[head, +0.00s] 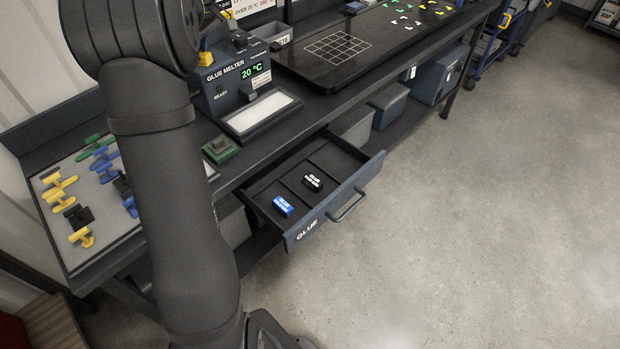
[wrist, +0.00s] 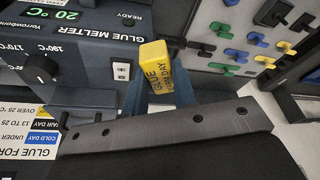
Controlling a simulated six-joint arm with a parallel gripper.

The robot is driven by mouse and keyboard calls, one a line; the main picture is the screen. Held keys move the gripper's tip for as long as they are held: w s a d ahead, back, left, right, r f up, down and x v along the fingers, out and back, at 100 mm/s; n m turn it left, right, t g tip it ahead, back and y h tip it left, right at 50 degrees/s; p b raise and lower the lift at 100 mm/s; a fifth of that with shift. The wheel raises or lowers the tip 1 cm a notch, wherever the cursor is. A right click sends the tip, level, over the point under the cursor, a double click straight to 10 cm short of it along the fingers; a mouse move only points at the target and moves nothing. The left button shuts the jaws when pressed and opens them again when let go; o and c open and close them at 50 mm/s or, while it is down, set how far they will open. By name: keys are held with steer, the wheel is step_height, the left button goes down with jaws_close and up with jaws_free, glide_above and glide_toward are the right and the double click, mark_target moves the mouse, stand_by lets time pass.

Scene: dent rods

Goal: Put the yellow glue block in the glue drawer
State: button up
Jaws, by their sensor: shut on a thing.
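The yellow glue block (wrist: 154,62), labelled "GLUE" and "DAY", is between the fingers of my gripper (wrist: 162,84) in the wrist view. My gripper is shut on it. In the head view, a yellow patch that looks like the block (head: 206,58) shows at the left of the glue melter, just beside my arm. My gripper is mostly hidden there. The glue drawer (head: 305,226) is pulled open below the bench. Inside its divided compartments lie a blue block (head: 283,206) and a black block with white lettering (head: 312,182).
The glue melter (head: 236,84) reads 20 °C and has a pale plate (head: 262,112) in front. A green-topped piece (head: 221,149) sits on the bench above the drawer. A tool board (head: 85,210) with coloured clamps lies left. Grey bins stand underneath. The floor right of the drawer is clear.

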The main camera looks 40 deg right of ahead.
steer(key=s+d+m, duration=0.3)
steer(key=s+d, duration=1.2)
steer(key=m+h, duration=0.2)
steer(key=m, duration=0.1)
glide_above(345, 168)
steer(key=s, duration=0.2)
steer(key=s+x, duration=0.2)
steer(key=x, duration=0.8)
steer(key=s+f+x, duration=0.1)
steer(key=s+x, duration=0.2)
steer(key=x, duration=0.8)
steer(key=s+a+f+x, duration=0.1)
steer(key=s+x, duration=0.1)
steer(key=x, duration=0.9)
steer(key=shift+s, duration=0.25)
steer(key=shift+f, duration=0.1)
steer(key=o, duration=1)
steer(key=v, duration=1.2)
steer(key=shift+s+d, duration=0.2)
steer(key=shift+s, duration=0.05)
